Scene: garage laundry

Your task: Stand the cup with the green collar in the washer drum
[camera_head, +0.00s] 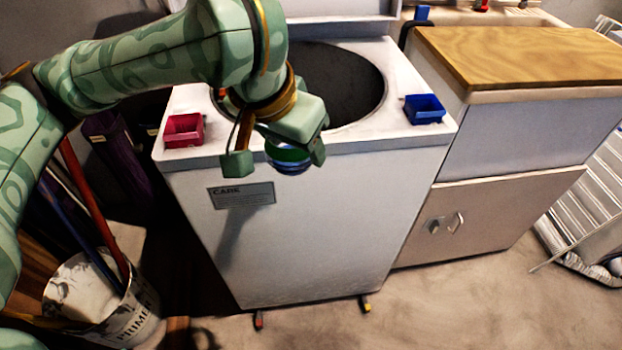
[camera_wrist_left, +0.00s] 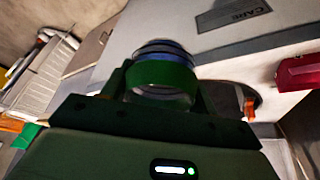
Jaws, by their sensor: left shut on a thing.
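My left gripper (camera_head: 279,157) is shut on the cup with the green collar (camera_head: 290,158), in front of the washer's front top edge. In the left wrist view the cup (camera_wrist_left: 161,77) sits between the fingers of my left gripper (camera_wrist_left: 160,85), showing a green band and a dark blue part. The washer (camera_head: 310,215) is a white top-loader with its lid up. Its round drum opening (camera_head: 345,85) lies behind the gripper; my arm hides its left part, and the drum floor is not visible. My right gripper is not in view.
A red tray (camera_head: 183,130) and a blue tray (camera_head: 424,109) sit on the washer top, left and right of the opening. A wood-topped cabinet (camera_head: 520,55) stands right. A primer bucket (camera_head: 130,310) with poles stands lower left.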

